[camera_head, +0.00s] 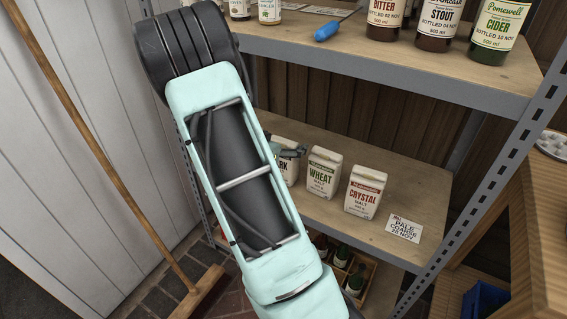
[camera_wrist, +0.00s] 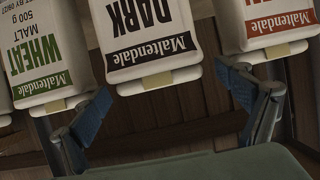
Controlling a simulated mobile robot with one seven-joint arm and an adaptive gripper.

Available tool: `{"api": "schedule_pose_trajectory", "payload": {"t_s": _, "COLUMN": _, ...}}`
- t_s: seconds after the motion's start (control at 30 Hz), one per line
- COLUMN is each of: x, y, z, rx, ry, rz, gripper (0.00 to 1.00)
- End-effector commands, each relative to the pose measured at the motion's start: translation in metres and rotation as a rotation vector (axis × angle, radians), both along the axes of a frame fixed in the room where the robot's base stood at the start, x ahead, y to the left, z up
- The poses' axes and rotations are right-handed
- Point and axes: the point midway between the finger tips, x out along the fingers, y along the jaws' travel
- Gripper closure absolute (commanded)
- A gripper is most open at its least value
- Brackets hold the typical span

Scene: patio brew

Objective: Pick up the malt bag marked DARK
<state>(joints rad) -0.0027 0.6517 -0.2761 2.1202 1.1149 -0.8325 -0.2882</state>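The DARK malt bag (camera_wrist: 150,45) is white with black lettering. It appears upside down in the wrist view, in the middle between my two fingers. In the head view the DARK bag (camera_head: 291,172) stands on the lower shelf, mostly hidden behind my arm, with only "RK" showing. My gripper (camera_wrist: 164,84) is open, one blue-padded finger to each side of the bag, with gaps beside it. In the head view only a bit of my gripper (camera_head: 291,152) shows at the bag's top. I cannot tell how far the fingers reach along the bag.
The WHEAT bag (camera_head: 321,173) stands close right of DARK, then the CRYSTAL bag (camera_head: 365,192) and a paper card (camera_head: 404,228). An orange-labelled bag (camera_wrist: 266,22) stands on DARK's other side. Bottles line the upper shelf (camera_head: 400,65) above. A broom (camera_head: 130,185) leans left.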

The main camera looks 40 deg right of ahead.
Motion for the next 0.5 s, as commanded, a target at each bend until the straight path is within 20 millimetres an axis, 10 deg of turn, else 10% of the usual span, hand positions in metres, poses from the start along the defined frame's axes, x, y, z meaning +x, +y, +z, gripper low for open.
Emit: {"api": "schedule_pose_trajectory", "payload": {"t_s": 0.5, "x": -0.0001, "y": 0.0004, "z": 0.0003, "rx": 0.000, "ry": 0.000, "rz": 0.000, "gripper": 0.65}}
